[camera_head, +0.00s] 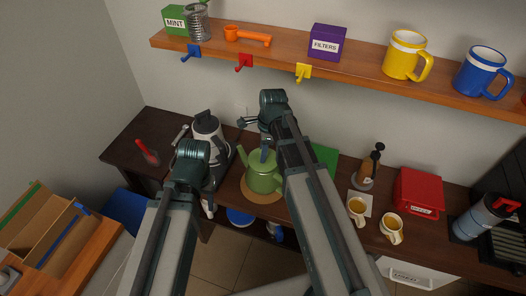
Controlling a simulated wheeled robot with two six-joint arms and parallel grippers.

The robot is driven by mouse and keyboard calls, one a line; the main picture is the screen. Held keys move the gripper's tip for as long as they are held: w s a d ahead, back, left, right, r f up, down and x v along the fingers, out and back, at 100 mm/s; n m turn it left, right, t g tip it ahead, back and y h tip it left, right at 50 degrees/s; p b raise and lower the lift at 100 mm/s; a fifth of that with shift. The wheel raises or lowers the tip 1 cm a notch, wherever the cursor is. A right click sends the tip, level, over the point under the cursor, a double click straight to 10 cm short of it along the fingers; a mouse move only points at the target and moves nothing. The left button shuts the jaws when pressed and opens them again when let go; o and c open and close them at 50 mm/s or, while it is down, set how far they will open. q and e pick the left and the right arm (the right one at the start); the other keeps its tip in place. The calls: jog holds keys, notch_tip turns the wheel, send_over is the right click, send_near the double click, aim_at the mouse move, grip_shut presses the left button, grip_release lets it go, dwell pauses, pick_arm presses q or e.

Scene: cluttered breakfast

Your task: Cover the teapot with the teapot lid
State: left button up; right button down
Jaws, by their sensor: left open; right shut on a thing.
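The green teapot (263,182) stands upright on a round tan mat (250,194) on the dark table, its spout to the left. My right gripper (264,156) points down at the teapot's top and is shut on the teapot lid. The lid is small and mostly hidden by the gripper, and I cannot tell whether it is seated or just above the opening. My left arm reaches up in front of the kettle; its gripper is hidden behind the arm.
A white and dark kettle (206,125) stands left of the teapot. A wall shelf (290,57) with mugs runs above.

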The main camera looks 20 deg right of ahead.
jog(key=shift+f+b, duration=0.8)
jog(key=shift+b, duration=0.05)
jog(key=shift+c, duration=2.2)
grip_release()
jog(key=shift+r, duration=0.1)
notch_tip(320, 180, up, 6)
jog(key=p, duration=0.6)
